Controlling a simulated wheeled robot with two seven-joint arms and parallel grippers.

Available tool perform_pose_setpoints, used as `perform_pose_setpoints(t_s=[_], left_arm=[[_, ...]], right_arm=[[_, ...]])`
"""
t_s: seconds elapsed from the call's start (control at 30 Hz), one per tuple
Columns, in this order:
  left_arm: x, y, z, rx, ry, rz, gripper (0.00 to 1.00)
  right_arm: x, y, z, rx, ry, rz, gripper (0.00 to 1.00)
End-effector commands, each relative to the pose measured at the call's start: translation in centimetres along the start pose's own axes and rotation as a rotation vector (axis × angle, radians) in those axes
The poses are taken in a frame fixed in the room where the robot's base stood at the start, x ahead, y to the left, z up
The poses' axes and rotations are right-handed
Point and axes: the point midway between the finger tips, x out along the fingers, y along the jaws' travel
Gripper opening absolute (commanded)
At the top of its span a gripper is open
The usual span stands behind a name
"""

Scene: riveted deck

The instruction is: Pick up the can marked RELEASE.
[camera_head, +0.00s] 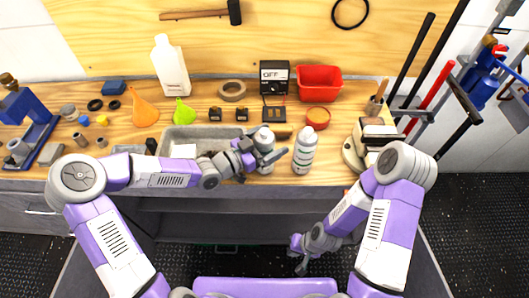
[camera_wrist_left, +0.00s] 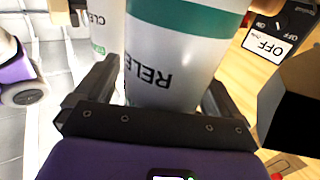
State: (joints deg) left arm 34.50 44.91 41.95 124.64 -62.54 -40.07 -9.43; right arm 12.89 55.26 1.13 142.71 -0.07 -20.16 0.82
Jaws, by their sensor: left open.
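A white can with a green band, marked RELEASE (camera_wrist_left: 175,60), stands between the two fingers of my left gripper (camera_wrist_left: 163,92) in the left wrist view. The fingers are open, one on each side of it; I cannot tell whether either touches it. In the head view this can (camera_head: 264,139) is upright at the bench's front edge, partly hidden by my left gripper (camera_head: 266,156). My right gripper (camera_head: 301,264) hangs low in front of the bench, away from the cans; its jaw opening is too small to judge.
A similar can (camera_head: 304,151) stands close by on the right; its label begins CLE in the left wrist view (camera_wrist_left: 105,30). A black box marked OFF (camera_head: 274,76) and an orange-topped round tin (camera_head: 317,118) are behind. A grey tray (camera_head: 205,134) lies left.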

Motion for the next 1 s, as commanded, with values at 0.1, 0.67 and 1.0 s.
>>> perform_pose_setpoints(t_s=[0.1,0.67,1.0], left_arm=[[0.0,0.0,0.0,0.0,0.0,0.0,0.97],[0.0,0.0,-0.1,0.001,0.002,0.001,0.27],[0.0,0.0,-1.1,0.002,0.002,0.0,0.27]], right_arm=[[0.0,0.0,0.0,0.0,0.0,0.0,0.0],[0.0,0.0,0.0,0.0,0.0,0.0,0.0],[-0.3,-0.1,0.0,0.0,0.0,0.0,0.0]])
